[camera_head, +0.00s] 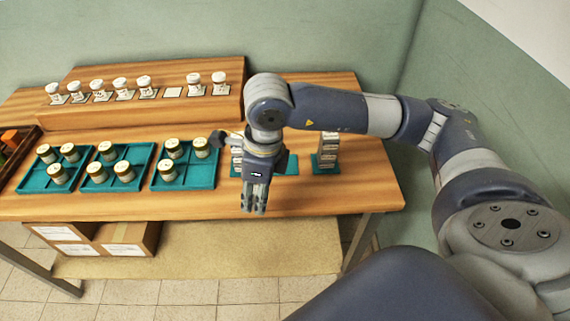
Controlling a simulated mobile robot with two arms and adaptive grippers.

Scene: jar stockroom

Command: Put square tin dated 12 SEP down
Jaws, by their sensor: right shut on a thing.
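My right gripper (255,205) points down over the front part of the wooden table, in front of a teal mat (292,164). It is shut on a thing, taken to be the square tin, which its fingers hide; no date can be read. The labels are too small to read. My left gripper is not in view.
A raised wooden shelf (120,117) behind holds a row of jars on cards, one card (172,92) bare. Cardboard boxes (127,236) sit below. The table's front right (350,200) is clear.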

